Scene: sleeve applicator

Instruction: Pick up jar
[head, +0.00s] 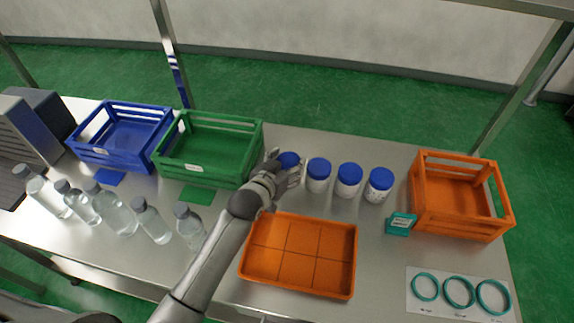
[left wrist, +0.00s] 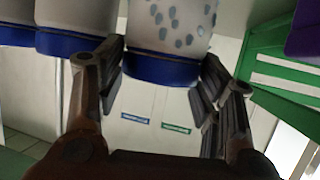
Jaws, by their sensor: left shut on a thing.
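Several white jars with blue lids stand in a row on the metal table. The leftmost jar (head: 289,160) is partly hidden by my left gripper (head: 285,175) in the head view. In the left wrist view, this jar (left wrist: 168,35) appears upside down, with its blue lid (left wrist: 160,70) between the two fingers of my left gripper (left wrist: 165,90). The gripper is shut on the jar near its lid. Other jars (head: 318,175) stand to its right, and they also show at the left of the left wrist view (left wrist: 75,15). My right gripper does not show.
An orange tray (head: 298,290) lies in front of the jars. A green crate (head: 190,178) and a blue crate (head: 100,155) stand to the left, an orange crate (head: 455,225) to the right. Several clear bottles (head: 118,215) stand at the front left. A teal box (head: 400,225) sits beside the orange crate.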

